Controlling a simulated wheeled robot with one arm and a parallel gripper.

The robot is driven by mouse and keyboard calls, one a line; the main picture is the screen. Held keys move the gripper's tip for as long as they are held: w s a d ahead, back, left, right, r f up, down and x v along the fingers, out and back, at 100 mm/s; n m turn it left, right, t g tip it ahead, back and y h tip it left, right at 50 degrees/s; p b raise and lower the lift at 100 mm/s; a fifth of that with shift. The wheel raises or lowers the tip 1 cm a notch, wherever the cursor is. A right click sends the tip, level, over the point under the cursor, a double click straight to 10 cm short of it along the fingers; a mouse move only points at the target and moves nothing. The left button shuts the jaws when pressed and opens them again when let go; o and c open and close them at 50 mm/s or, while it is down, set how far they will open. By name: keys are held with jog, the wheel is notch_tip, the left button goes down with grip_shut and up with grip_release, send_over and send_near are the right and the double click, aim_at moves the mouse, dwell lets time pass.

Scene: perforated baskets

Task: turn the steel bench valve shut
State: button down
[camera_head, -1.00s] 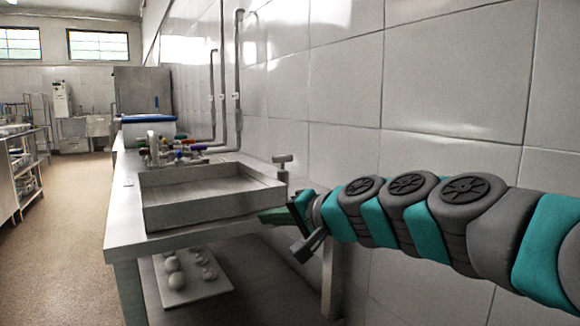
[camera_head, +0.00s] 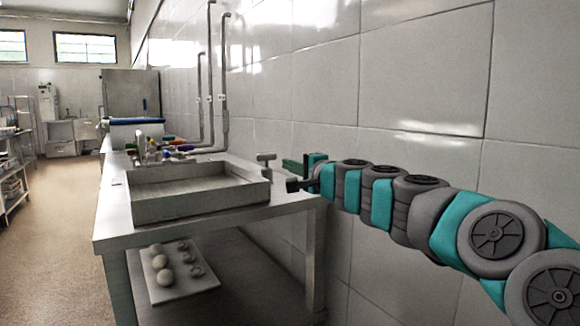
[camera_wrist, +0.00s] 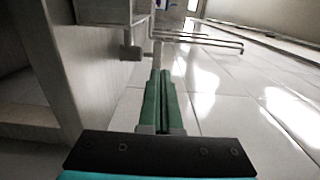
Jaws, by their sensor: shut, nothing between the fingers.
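The steel bench valve (camera_head: 266,160) has a small grey T-shaped handle on a short stem. It stands upright at the back right corner of the bench, beside the basin. In the wrist view its handle (camera_wrist: 131,52) shows ahead and left of my fingertips. My gripper (camera_head: 291,165) is at about handle height, to the right of the valve and close to the wall. In the wrist view my green fingers (camera_wrist: 160,74) lie together with nothing between them. A gap shows between them and the handle.
A shallow metal basin (camera_head: 150,215) sits on the steel bench (camera_head: 112,236). Several coloured valves (camera_head: 180,148) and wall pipes stand behind it. The tiled wall (camera_head: 415,100) runs close along my arm. A low shelf (camera_head: 182,290) holds round pale items. The floor at left is clear.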

aim_at(257, 158)
jog(key=p+x, duration=0.2)
jog(key=x, duration=0.9)
jog(key=shift+a, duration=0.1)
jog(key=shift+a+f+b, duration=0.1)
jog(key=shift+a+b, duration=0.2)
jog(key=shift+a, duration=0.3)
dwell(0.7)
jog(key=shift+a, duration=0.45)
jog(key=shift+w+a+b, duration=0.3)
jog(key=shift+a+b, duration=0.05)
jog(key=shift+a, duration=0.25)
jog(key=shift+w+a, duration=0.3)
jog(key=shift+a, duration=0.05)
dwell(0.9)
